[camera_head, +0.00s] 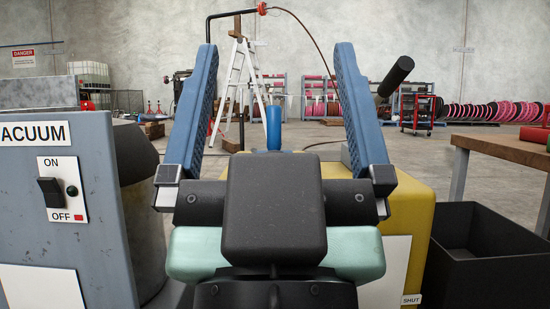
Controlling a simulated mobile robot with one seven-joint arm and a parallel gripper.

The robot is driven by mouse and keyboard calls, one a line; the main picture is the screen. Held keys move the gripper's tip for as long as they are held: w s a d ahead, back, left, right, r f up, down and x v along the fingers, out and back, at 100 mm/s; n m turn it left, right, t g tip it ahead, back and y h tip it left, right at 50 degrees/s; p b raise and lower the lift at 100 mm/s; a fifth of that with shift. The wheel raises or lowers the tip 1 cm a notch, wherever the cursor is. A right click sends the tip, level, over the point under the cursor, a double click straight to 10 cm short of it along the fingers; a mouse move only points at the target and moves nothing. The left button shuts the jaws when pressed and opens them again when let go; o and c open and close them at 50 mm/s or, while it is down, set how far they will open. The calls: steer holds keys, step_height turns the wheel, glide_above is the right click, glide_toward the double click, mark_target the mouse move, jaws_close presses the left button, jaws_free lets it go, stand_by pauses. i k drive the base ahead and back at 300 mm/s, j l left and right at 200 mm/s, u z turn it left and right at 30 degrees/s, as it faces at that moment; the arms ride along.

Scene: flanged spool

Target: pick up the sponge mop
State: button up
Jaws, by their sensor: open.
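My gripper (270,60) is in the middle of the view, its two blue padded fingers pointing up and spread wide apart. Nothing is held between them. I cannot clearly make out a sponge mop. A dark, tilted cylinder (397,75) like a grip shows just right of the right finger, apart from it in the picture.
A grey vacuum cabinet (55,240) with a switch stands close at left. A yellow box (408,225) is behind my gripper. A black open bin (490,262) and a wooden bench (505,150) are at right. A white stepladder (238,85) stands farther back on open floor.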

mark_target(274, 112)
steer(key=l+u, duration=0.5)
steer(key=l, duration=0.55)
steer(key=l+u, duration=0.25)
steer(key=l, duration=0.3)
steer(key=l+u, duration=0.25)
steer(key=l, duration=0.25)
steer(key=k, duration=0.05)
